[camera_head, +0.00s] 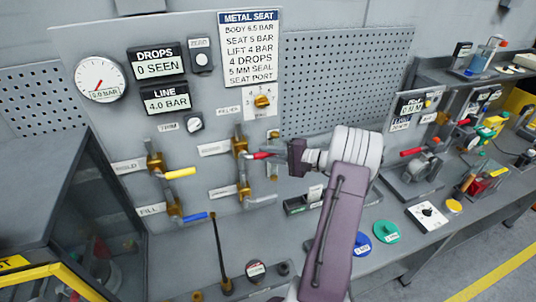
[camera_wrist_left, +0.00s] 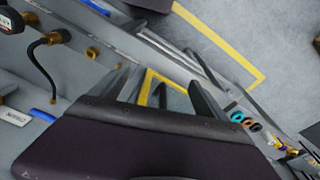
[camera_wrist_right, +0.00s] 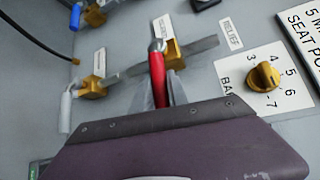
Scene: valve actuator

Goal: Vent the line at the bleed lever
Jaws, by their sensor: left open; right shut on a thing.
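A red-handled lever (camera_head: 262,155) sits on a brass valve (camera_head: 240,146) on the grey panel and points right. It also shows in the right wrist view (camera_wrist_right: 157,72), between my fingers. My right gripper (camera_head: 283,153) is shut on this red handle. The label beside it (camera_head: 213,149) is too small to read, so I cannot confirm which lever is marked bleed. A grey-handled lever (camera_head: 262,200) is on the valve below. The line display (camera_head: 167,100) reads 4.0 BAR. My left gripper (camera_wrist_left: 165,88) is open and empty in the left wrist view; it is not seen in the head view.
Yellow (camera_head: 180,173) and blue (camera_head: 195,217) levers are to the left. A selector knob (camera_head: 262,101) is above the red lever. A black hose (camera_head: 219,250) hangs below. A dark case (camera_head: 40,180) is at left. The bench at right holds several fittings.

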